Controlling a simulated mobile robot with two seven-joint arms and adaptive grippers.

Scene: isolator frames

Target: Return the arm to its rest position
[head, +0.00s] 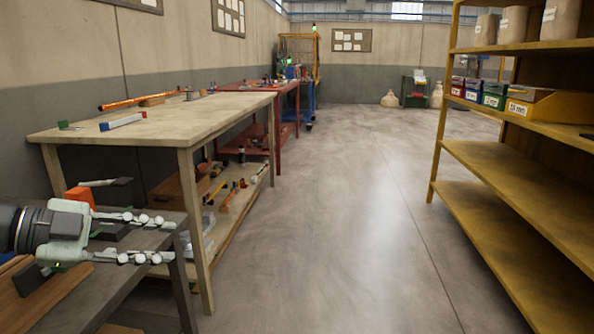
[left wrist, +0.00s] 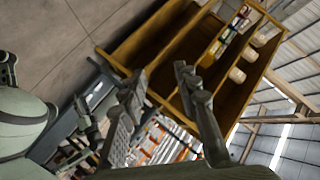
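My left gripper (head: 172,239) is at the lower left of the head view, above a dark grey table (head: 150,240). Its two jointed fingers are spread apart and nothing is between them. In the left wrist view the fingers (left wrist: 160,72) are also apart, with only distant background in the gap. The left arm comes in from the left edge; most of it is out of the picture.
A wooden workbench (head: 190,110) stands just beyond, with a lower shelf of tools. A red bench (head: 285,88) is behind it. A yellow shelving unit (head: 490,145) with bins stands at right. The floor (head: 350,190) between is clear.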

